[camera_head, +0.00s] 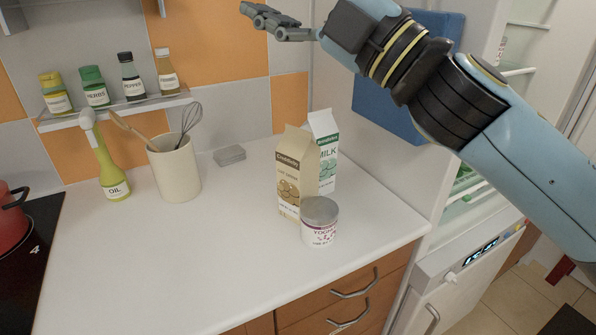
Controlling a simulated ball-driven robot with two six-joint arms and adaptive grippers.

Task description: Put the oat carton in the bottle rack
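The oat carton (290,180), tan with a gabled top, stands upright on the white counter. A yoghurt tub (319,225) stands close in front of it and hides part of its lower right side. A white and green milk carton (328,150) stands just behind it to the right. My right gripper (262,17) is at the top of the picture, above and well apart from the cartons, with its fingers pointing left. Its finger gap is not clear. My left gripper is not in view. I cannot pick out the bottle rack for certain; my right arm covers part of the fridge area.
An open fridge with white shelves (518,71) is at the right, partly behind my arm. A utensil crock (175,169), an oil bottle (112,172) and a small grey box (229,155) stand at the back left. The counter's front middle (200,260) is clear.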

